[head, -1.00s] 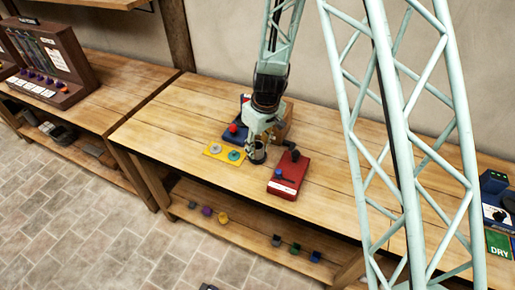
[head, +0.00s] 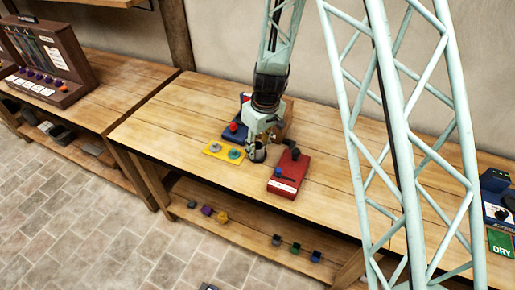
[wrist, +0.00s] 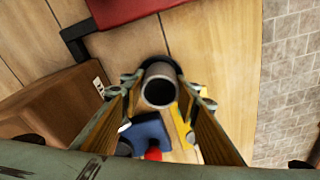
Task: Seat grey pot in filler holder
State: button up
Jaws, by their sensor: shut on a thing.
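The grey pot (wrist: 159,92) is an open-topped cylinder between the fingers of my gripper (wrist: 160,98) in the wrist view. In the head view, my gripper (head: 257,144) points down over the table, shut on the pot (head: 258,153). A dark rim (wrist: 179,71) shows just behind the pot in the wrist view. I cannot tell whether it is part of the filler holder, or whether the pot's base touches anything. The pot looks close to upright.
A yellow plate (head: 217,153) with two discs lies left of the pot. A red box (head: 285,183) with a dark lever stands to the right. A blue device (head: 231,133) with a red knob and a brown box (head: 288,116) are behind. The table front is clear.

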jog(key=shift+f, duration=0.15)
jog(key=o, duration=0.9)
jog(key=shift+c, duration=0.2)
notch_tip(320, 180, up, 11)
jog(key=s+d+p, duration=0.1)
jog(key=p, duration=0.3)
dwell(1.0)
jog(key=shift+s, duration=0.15)
dwell(0.8)
